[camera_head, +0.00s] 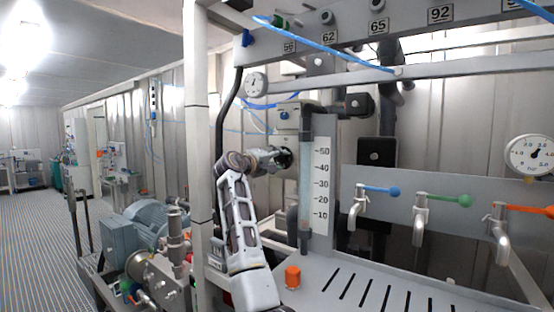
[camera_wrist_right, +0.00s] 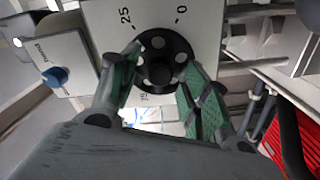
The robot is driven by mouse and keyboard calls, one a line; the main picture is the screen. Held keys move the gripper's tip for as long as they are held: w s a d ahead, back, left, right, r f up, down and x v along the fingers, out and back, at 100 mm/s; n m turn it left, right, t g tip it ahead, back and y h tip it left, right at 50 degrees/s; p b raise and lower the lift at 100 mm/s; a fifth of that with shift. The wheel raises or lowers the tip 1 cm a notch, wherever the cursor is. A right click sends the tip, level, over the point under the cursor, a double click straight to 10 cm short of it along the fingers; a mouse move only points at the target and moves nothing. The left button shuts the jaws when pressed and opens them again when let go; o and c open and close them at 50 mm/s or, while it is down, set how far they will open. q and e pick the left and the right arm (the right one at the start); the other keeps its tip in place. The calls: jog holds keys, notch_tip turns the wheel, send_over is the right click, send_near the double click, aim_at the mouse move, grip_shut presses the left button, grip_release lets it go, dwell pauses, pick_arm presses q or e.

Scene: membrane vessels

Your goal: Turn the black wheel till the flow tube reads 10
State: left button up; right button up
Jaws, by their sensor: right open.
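The black wheel (camera_wrist_right: 160,75) is round with several pale holes and sits on a white dial plate (camera_wrist_right: 105,22) marked 0, 25 and 75. My right gripper (camera_wrist_right: 160,58) is open, with its green-padded fingers on either side of the wheel; I cannot tell whether they touch it. In the head view my right gripper (camera_head: 284,158) is just left of the flow tube and hides the wheel. The flow tube (camera_head: 305,195) is upright and grey, beside a white scale (camera_head: 321,185) marked 10 to 50. I cannot make out its level. My left gripper is not in view.
Three taps with blue (camera_head: 381,191), green (camera_head: 452,199) and orange (camera_head: 532,209) levers stand to the right. A round gauge (camera_head: 531,155) is at the far right. A blue knob (camera_wrist_right: 54,77) lies left of the wheel.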

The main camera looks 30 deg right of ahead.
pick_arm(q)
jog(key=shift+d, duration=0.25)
pick_arm(e)
jog(key=shift+w+d, duration=0.1)
jog(key=shift+d, duration=0.15)
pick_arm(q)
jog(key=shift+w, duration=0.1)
pick_arm(e)
jog(key=shift+c, duration=0.3)
grip_shut()
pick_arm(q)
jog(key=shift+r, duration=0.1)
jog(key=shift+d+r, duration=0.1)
pick_arm(e)
jog(key=shift+m, duration=0.6)
grip_release()
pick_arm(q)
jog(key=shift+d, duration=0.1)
pick_arm(e)
jog(key=shift+o, duration=0.3)
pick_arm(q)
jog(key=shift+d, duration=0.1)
pick_arm(e)
jog(key=shift+a, duration=0.1)
